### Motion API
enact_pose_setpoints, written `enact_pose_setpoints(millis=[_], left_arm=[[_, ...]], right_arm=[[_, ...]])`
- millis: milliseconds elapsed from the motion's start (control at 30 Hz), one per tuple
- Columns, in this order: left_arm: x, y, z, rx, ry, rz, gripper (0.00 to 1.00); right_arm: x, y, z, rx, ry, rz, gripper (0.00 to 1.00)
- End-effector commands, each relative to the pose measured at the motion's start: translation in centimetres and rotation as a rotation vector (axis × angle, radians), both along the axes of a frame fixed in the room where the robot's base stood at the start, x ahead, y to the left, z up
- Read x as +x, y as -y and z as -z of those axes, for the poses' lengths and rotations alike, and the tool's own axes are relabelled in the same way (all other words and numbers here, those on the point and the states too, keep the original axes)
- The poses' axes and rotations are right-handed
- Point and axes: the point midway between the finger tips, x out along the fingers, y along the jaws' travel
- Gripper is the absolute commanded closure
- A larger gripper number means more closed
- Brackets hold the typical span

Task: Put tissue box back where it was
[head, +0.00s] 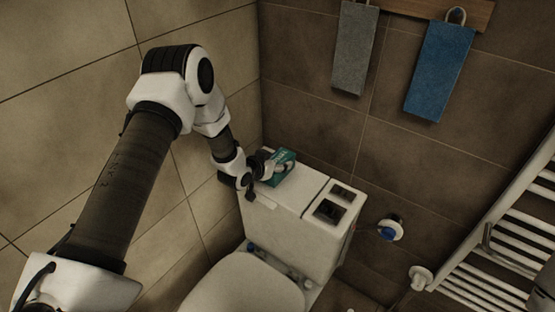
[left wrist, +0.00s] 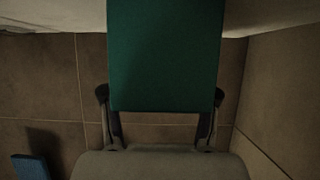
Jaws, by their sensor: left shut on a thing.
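The teal tissue box (head: 284,157) is at the back left of the toilet tank's white lid (head: 294,197), near the wall corner. My left gripper (head: 275,168) is shut on it from the front left. In the left wrist view the box's plain green face (left wrist: 165,55) fills the top middle, with a finger at each side. I cannot tell whether the box touches the lid or is held just above it. My right gripper is not in view.
A dark rectangular opening (head: 332,206) is at the right of the tank top. The toilet seat (head: 243,287) is below in front. Grey (head: 354,45) and blue (head: 439,70) towels hang on the back wall. A white towel radiator (head: 510,240) is at the right.

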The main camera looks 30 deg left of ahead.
Motion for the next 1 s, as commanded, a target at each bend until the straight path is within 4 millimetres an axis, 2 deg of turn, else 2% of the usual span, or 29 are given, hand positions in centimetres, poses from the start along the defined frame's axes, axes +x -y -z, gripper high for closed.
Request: enact_pose_setpoints(millis=[267,300,333,733,867,1000], left_arm=[[0.0,0.0,0.5,0.0,0.001,0.0,0.77],[0.0,0.0,0.3,0.0,0.0,0.0,0.26],[0.0,0.0,0.3,0.0,0.0,0.0,0.16],[-0.2,0.0,-0.3,-0.001,0.0,0.0,0.15],[-2.1,-0.3,-1.1,-0.004,-0.002,-0.003,0.15],[-5.3,-0.7,-2.9,-0.007,0.0,-0.004,0.15]], right_arm=[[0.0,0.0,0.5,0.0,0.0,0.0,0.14],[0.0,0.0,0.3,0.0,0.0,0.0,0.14],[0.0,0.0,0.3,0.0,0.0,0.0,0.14],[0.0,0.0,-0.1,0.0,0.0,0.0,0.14],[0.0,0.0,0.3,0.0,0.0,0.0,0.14],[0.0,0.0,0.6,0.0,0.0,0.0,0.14]])
